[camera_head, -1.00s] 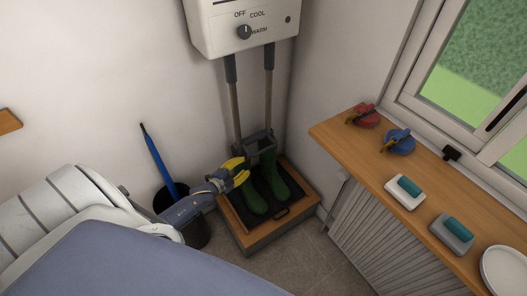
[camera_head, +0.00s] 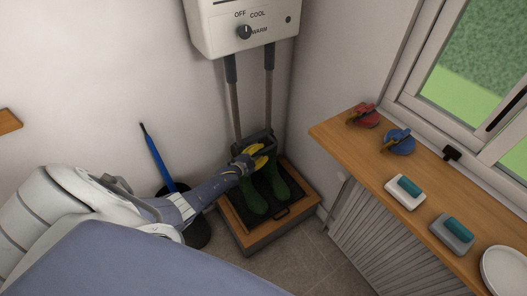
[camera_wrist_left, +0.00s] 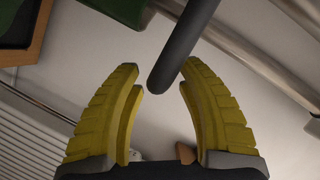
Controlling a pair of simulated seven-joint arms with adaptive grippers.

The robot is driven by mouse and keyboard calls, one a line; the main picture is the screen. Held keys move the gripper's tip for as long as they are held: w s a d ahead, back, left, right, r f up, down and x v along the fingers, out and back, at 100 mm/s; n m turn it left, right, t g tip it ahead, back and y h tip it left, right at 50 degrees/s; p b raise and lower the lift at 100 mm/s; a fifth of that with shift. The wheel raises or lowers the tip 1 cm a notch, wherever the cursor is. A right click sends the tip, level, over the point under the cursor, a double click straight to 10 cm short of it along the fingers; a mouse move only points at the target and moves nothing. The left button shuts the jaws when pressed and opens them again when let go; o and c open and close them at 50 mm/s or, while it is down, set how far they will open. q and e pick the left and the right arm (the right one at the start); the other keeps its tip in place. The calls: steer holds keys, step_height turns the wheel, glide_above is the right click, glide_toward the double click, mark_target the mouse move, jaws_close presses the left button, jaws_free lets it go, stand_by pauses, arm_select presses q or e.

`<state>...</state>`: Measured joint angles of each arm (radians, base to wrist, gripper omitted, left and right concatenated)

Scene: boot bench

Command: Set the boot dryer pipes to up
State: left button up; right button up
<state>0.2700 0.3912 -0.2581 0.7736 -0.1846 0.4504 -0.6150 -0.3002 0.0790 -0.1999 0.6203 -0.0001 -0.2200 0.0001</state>
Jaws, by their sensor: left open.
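The boot dryer (camera_head: 215,32) is a white wall box with a dial (camera_head: 244,32). Its left pipe (camera_head: 236,112) and right pipe (camera_head: 268,95) hang down from it, each with a dark sleeve at the top. A dark bracket (camera_head: 244,144) joins them low down, just above the green boots (camera_head: 255,200). My left gripper (camera_head: 264,155) is at the bracket, partly covering it. In the left wrist view its yellow fingers (camera_wrist_left: 160,80) are open, with the rounded end of a dark bar (camera_wrist_left: 185,45) between or just beyond the tips; contact cannot be told. My right gripper is out of view.
The boots stand on a wood-edged tray (camera_head: 240,241). A dark bin (camera_head: 198,234) with a blue-handled tool (camera_head: 158,158) is left of it. A wooden shelf (camera_head: 334,131) on the right holds red and blue clamp-like items, two brushes and a plate.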

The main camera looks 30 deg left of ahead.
arm_select(q)
steer(key=shift+x, duration=1.05)
steer(key=shift+w, duration=0.1)
jaws_close()
